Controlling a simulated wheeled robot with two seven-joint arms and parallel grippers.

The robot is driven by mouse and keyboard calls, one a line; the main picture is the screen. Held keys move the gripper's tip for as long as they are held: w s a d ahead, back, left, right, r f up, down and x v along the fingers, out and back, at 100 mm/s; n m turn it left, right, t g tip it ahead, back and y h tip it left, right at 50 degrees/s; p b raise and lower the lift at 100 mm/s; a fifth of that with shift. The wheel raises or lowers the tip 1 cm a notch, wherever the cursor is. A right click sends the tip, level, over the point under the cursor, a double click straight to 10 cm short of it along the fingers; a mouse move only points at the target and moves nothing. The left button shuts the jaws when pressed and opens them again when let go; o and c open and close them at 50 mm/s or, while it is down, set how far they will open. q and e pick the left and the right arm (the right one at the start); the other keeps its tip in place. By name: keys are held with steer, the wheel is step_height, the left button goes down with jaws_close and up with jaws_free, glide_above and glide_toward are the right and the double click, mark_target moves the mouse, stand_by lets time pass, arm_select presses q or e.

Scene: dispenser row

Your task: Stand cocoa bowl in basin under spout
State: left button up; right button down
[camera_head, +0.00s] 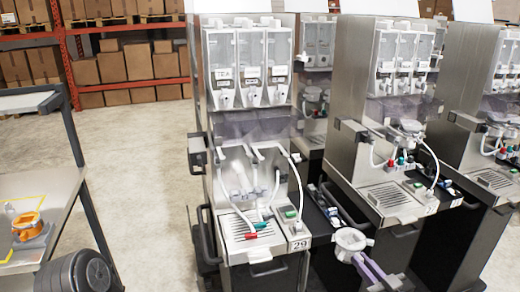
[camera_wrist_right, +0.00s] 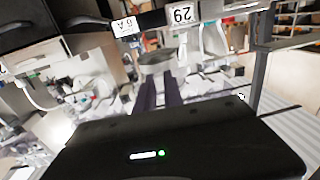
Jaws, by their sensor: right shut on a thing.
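A pale grey bowl (camera_head: 351,239) is held in front of the dispensers, just right of the machine marked 29. My right gripper (camera_head: 366,264) is shut on it, with its purple fingers at the bowl's near side. The bowl (camera_wrist_right: 157,60) also shows dimly beyond the fingers (camera_wrist_right: 160,92) in the right wrist view. The machine's basin with a slotted grate (camera_head: 238,224) lies below several white spouts (camera_head: 254,152), left of the bowl and apart from it. Above are hoppers; one reads TEA (camera_head: 222,74), the other labels are too small to read. My left gripper is not in view.
More dispensers (camera_head: 400,120) stand to the right. Red- and green-tipped hoses (camera_head: 258,228) lie over the grate of machine 29. At the left, a cart (camera_head: 65,200) holds an orange cup-like thing (camera_head: 28,226).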

mark_target(349, 260)
steer(key=w+a+m+h, duration=0.1)
steer(key=h, duration=0.1)
steer(key=w+m+h, duration=0.1)
steer(key=m+h, duration=0.1)
steer(key=h, duration=0.1)
steer(key=w+a+f+m+t+h, duration=0.1)
steer(key=m+h, duration=0.1)
steer(key=shift+w+a+f+h, duration=0.1)
steer(key=shift+w+a+h, duration=0.2)
steer(key=shift+a, duration=0.05)
steer(key=shift+n+y, duration=0.4)
steer(key=shift+y, duration=0.2)
steer(key=a, duration=0.2)
steer(key=a+r, duration=0.1)
steer(key=a, duration=0.1)
steer(key=shift+w+a+r, duration=0.1)
steer(key=shift+w+r, duration=0.05)
steer(key=shift+r, duration=0.05)
steer(key=shift+f, duration=0.1)
stand_by(0.3)
